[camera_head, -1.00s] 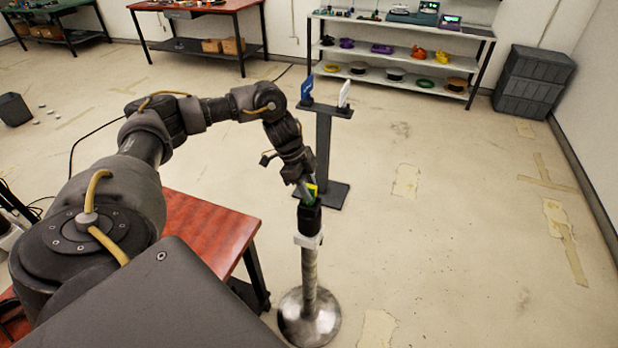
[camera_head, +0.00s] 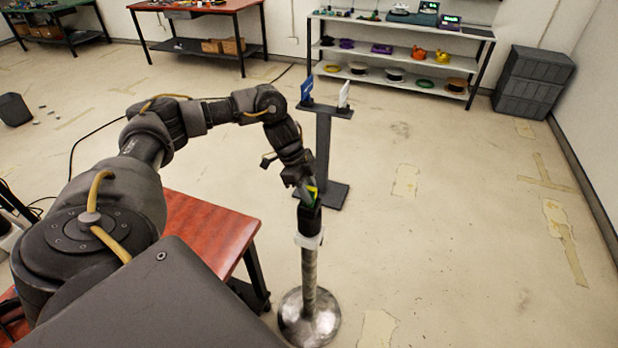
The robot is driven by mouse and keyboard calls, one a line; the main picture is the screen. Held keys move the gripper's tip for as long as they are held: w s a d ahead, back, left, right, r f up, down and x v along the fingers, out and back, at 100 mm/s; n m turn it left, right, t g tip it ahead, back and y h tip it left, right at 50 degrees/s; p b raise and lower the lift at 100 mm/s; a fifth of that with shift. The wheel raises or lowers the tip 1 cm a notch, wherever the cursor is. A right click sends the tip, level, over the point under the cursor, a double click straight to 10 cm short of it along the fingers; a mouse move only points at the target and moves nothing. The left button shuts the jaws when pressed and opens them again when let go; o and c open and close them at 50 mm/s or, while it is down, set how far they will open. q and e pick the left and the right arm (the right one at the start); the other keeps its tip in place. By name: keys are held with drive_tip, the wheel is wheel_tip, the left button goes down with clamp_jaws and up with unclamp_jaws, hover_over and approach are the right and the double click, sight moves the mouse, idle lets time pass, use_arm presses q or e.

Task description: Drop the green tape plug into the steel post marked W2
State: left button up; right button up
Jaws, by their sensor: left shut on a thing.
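The steel post (camera_head: 309,268) stands upright on a round metal base, with a white collar and a dark top (camera_head: 309,218). No W2 marking is readable from here. My left gripper (camera_head: 307,193) points down right over the post's top. It is shut on the green tape plug (camera_head: 311,191), of which only a small green and yellow patch shows between the fingers. The plug's lower end is at the dark top; I cannot tell how far it is inside. My right gripper is not in view.
A dark stand (camera_head: 323,150) with a blue and a white upright piece is just behind the post. A red-topped table (camera_head: 205,230) is at the left, below my arm. Shelves (camera_head: 400,50) and a grey cabinet (camera_head: 533,82) are at the back. The floor at right is clear.

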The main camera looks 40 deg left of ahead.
use_arm(q)
drive_tip(key=shift+f, duration=0.55)
drive_tip(key=shift+r, duration=0.2)
drive_tip(key=shift+r+p, duration=0.7)
drive_tip(key=shift+p, duration=0.35)
idle(0.5)
drive_tip(key=shift+f+b, duration=0.4)
drive_tip(key=shift+f, duration=0.45)
idle(0.4)
drive_tip(key=o, duration=0.7)
